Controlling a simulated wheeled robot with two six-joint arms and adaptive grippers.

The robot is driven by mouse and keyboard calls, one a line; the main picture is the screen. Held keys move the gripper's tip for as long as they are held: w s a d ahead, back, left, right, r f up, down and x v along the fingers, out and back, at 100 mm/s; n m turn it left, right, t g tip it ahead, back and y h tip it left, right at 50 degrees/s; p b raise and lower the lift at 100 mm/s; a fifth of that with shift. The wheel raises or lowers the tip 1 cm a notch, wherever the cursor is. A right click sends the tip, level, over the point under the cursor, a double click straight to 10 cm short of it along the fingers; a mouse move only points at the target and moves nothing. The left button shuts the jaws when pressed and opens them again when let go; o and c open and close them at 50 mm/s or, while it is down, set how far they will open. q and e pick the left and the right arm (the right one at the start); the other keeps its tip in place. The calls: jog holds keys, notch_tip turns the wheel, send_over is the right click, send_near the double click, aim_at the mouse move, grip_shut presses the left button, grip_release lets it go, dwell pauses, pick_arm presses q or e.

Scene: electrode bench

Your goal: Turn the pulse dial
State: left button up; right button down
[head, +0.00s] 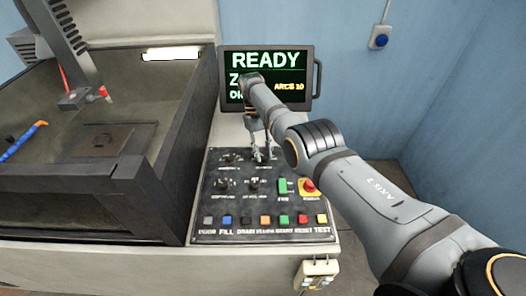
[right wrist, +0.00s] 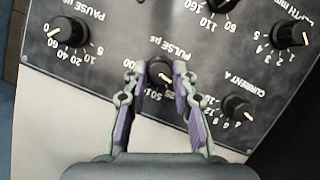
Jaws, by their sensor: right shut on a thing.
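The pulse dial (right wrist: 158,74) is a black knob on the dark control panel, with the label "PULSE µs" beside it in the right wrist view. My right gripper (head: 262,155) reaches down to the upper right of the panel in the head view. In the right wrist view its two fingers (right wrist: 160,70) stand on either side of the pulse dial, shut on it. The fingers cover part of the dial's scale, so I cannot read its setting. In the head view the dial is hidden by the gripper. My left gripper is not in view.
The pause dial (right wrist: 68,33), current dial (right wrist: 237,107) and another knob (right wrist: 291,34) surround the gripper. Coloured buttons (head: 265,221) and a red stop knob (head: 309,187) sit nearer the front. Behind stands a screen (head: 295,62) reading "READY". A dark-walled tank (head: 150,195) is left.

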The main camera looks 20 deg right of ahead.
jog(key=shift+w+r, duration=0.1)
jog(key=c, duration=1.1)
grip_release()
